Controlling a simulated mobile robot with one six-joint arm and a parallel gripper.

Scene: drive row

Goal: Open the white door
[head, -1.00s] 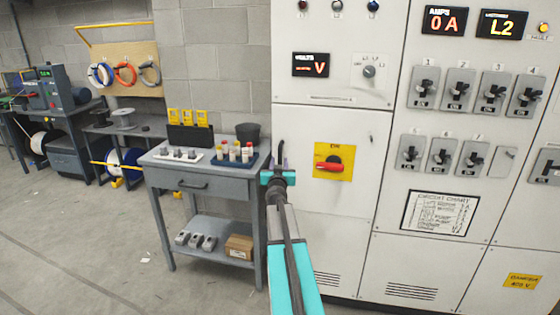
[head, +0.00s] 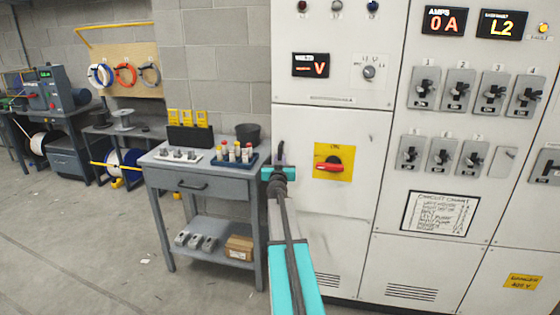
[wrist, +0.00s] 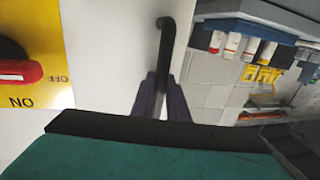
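The white door (head: 345,205) is the cabinet panel with a yellow plate and a red rotary switch (head: 333,163). It looks closed, flush with the cabinet front. Its black handle (head: 281,150) stands at the door's left edge; in the wrist view the handle (wrist: 167,45) runs down between my fingers. My gripper (head: 279,172) is at the handle's lower part in the head view. In the wrist view my gripper (wrist: 162,100) has one dark finger close against each side of the handle and looks shut on it. The handle's lower end is hidden by the gripper.
A grey workbench (head: 205,180) with a drawer stands just left of the door, with a blue tray of bottles (head: 236,155) and a dark bin (head: 248,132) on top. More cabinet panels with breakers (head: 458,90) are to the right.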

